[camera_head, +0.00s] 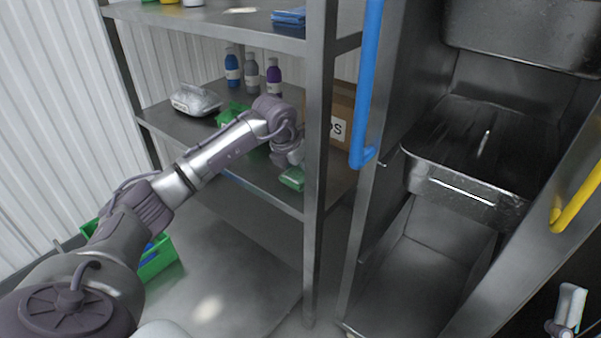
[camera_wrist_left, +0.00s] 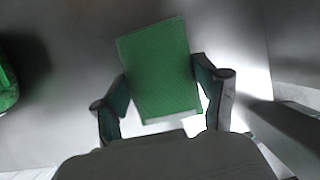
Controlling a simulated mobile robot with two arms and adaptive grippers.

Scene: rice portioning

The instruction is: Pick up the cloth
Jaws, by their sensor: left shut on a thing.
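The green cloth (camera_wrist_left: 160,55) is a folded flat rectangle in the left wrist view, between the two fingers of my left gripper (camera_wrist_left: 161,74). The gripper is shut on it, with one finger at each side edge. In the head view the cloth (camera_head: 291,179) shows as a small green piece below my left gripper (camera_head: 290,163), at the front edge of the middle shelf. The fingertips are hard to make out there.
The metal shelf rack (camera_head: 318,120) has a post just right of the gripper. A green crate (camera_head: 158,262) is below. Metal bins (camera_head: 480,140) are at right.

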